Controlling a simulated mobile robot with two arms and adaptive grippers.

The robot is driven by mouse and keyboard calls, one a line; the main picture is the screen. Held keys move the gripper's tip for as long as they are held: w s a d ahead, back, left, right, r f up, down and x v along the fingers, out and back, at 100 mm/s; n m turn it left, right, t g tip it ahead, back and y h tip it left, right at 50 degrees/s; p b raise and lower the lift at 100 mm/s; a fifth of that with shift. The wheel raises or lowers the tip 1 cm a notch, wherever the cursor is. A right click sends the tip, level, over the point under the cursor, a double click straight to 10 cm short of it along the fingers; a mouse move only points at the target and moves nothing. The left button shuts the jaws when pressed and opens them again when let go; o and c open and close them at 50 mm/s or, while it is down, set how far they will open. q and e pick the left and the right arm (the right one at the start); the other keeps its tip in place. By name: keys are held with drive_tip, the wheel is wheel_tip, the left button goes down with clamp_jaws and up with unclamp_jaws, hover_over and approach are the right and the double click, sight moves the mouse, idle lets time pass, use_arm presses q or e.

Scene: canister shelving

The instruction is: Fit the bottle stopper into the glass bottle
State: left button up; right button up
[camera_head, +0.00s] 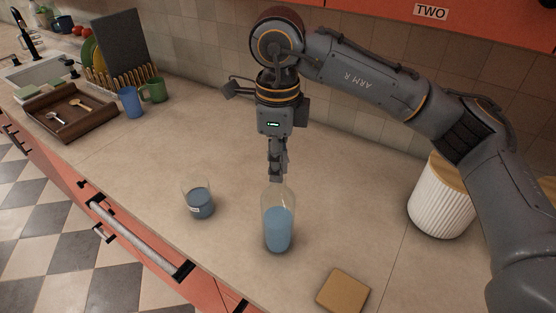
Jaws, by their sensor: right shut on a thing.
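The glass bottle (278,227) stands upright on the counter in the middle of the head view, with blue contents in its lower part. My right gripper (277,172) points straight down directly over the bottle's neck. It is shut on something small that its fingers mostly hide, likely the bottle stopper. I cannot tell whether the stopper is in the mouth or just above it, since the fingertips overlap the bottle's top. My left gripper is not in view.
A glass with dark blue contents (200,204) stands left of the bottle. A square wooden coaster (343,291) lies front right. A ribbed white canister (440,205) stands right, near my right arm. A wooden tray (64,122), cups and dish rack are far left.

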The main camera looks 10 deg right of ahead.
drive_tip(key=shift+f, duration=0.3)
drive_tip(key=o, duration=0.9)
wheel_tip(320, 180, up, 12)
drive_tip(key=shift+r, duration=0.1)
